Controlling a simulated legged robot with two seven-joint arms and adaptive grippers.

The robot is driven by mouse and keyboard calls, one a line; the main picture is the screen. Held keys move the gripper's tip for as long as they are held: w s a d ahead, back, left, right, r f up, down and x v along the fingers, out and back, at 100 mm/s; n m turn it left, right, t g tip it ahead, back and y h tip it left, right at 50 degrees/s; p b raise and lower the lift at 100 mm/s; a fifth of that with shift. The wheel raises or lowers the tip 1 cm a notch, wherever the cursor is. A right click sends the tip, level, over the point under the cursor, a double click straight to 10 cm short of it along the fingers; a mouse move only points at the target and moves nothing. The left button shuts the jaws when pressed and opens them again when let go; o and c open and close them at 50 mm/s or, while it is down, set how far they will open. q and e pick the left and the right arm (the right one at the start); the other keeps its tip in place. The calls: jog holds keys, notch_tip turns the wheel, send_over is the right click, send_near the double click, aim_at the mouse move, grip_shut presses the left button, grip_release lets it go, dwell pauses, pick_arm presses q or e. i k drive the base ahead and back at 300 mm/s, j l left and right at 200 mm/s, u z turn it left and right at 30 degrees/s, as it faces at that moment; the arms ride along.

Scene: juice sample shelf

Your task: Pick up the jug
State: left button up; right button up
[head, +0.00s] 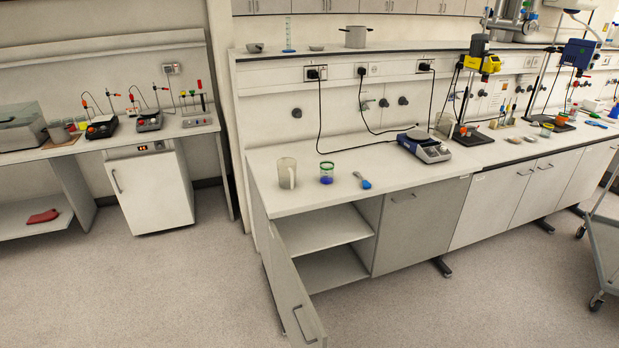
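A pale, translucent jug (287,173) stands upright near the left end of the white lab bench (310,197). Its handle seems to face the front right. A small glass with blue contents and a green rim (327,174) stands just to its right, apart from it. A blue spoon-like tool (364,182) lies further right. Neither of my grippers shows in the head view.
Below the jug, a cabinet door (295,300) hangs open into the floor space, showing empty shelves (318,228). A scale-like device (424,147) stands further right. A grey cart (605,240) is at the right edge. The floor (180,285) at front left is clear.

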aim_at(286, 168)
jog(key=i+j+z, duration=0.25)
jog(key=j+z, duration=0.3)
jog(key=i+j+z, duration=0.35)
jog(key=j, duration=0.6)
jog(key=i+j+z, duration=0.1)
jog(key=j, duration=0.65)
jog(key=i+j, duration=0.2)
jog(key=j, duration=0.55)
jog(key=i+j+z, duration=0.15)
jog(key=j, duration=0.6)
